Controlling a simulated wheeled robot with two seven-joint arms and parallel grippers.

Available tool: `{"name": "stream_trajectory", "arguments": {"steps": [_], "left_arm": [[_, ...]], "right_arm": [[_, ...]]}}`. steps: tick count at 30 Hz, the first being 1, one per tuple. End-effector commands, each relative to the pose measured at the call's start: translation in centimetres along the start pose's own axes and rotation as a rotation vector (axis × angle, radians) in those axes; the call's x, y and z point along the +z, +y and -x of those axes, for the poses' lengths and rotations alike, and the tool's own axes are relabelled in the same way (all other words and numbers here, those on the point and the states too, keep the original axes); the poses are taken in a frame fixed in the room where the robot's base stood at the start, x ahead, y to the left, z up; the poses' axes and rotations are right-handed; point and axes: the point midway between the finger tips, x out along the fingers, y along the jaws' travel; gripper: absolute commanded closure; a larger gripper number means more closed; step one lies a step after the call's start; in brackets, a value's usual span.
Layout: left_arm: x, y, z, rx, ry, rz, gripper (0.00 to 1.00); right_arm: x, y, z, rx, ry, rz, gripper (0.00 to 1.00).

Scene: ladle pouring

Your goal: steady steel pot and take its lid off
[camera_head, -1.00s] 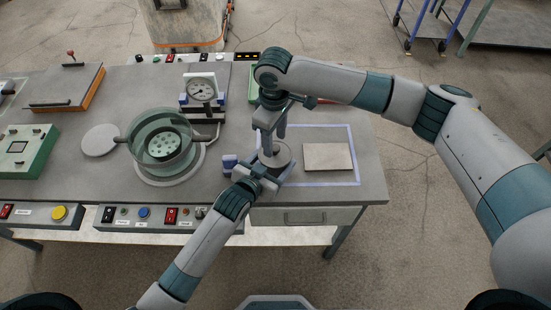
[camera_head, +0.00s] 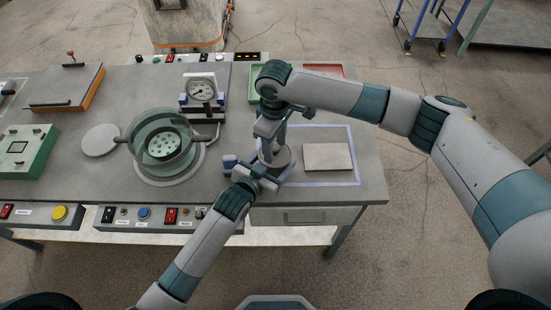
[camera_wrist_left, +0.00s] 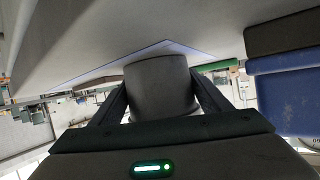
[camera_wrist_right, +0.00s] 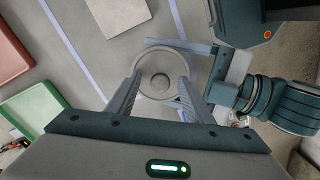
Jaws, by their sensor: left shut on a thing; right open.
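The small grey steel pot (camera_wrist_left: 160,88) stands upright on the table and fills the gap between the fingers of my left gripper (camera_head: 268,178), which is shut on its sides. Its round lid (camera_wrist_right: 150,97) is on top, with a small round knob (camera_wrist_right: 160,82) at its middle. The lid (camera_head: 286,158) is partly covered by my right gripper in the head view. My right gripper (camera_head: 273,150) is open and points down above the lid. In the right wrist view its fingers lie on either side of the knob; contact cannot be told.
A grey plate (camera_head: 327,157) lies right of the pot within a blue outline. A blue block (camera_head: 229,162) is just left of the pot. A glass vessel (camera_head: 160,140) and a gauge (camera_head: 202,90) stand further left. Green (camera_wrist_right: 40,108) and red (camera_wrist_right: 12,55) trays lie behind.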

Motion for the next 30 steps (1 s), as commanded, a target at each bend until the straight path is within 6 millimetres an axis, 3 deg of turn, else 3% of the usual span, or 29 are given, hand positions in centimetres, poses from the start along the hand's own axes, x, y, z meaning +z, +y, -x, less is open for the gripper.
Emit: {"name": "stream_trajectory", "arguments": {"steps": [9, 18, 19, 21, 22, 30], "left_arm": [[0.0, 0.2, 0.0, 0.003, 0.002, -0.003, 0.64], [-0.1, 0.5, 0.0, 0.007, 0.009, -0.002, 0.64], [-0.2, 0.5, 0.0, 0.007, 0.009, -0.002, 0.64], [-0.2, 0.6, 0.0, 0.008, 0.01, -0.002, 0.64], [-0.2, 0.6, 0.0, 0.008, 0.011, -0.002, 0.64], [-0.2, 0.7, 0.0, 0.009, 0.012, 0.0, 0.64]], "right_arm": [[0.3, -0.1, -1.7, -0.001, -0.005, -0.003, 0.53], [0.3, 0.0, -2.0, 0.001, -0.005, -0.006, 0.53], [0.3, 0.1, -2.0, 0.002, -0.005, -0.006, 0.55], [0.4, 0.1, -2.1, 0.002, -0.005, -0.006, 0.72], [0.4, 0.1, -2.1, 0.002, -0.005, -0.006, 0.76], [0.3, 0.1, -2.0, 0.002, -0.005, -0.006, 0.76]]}}
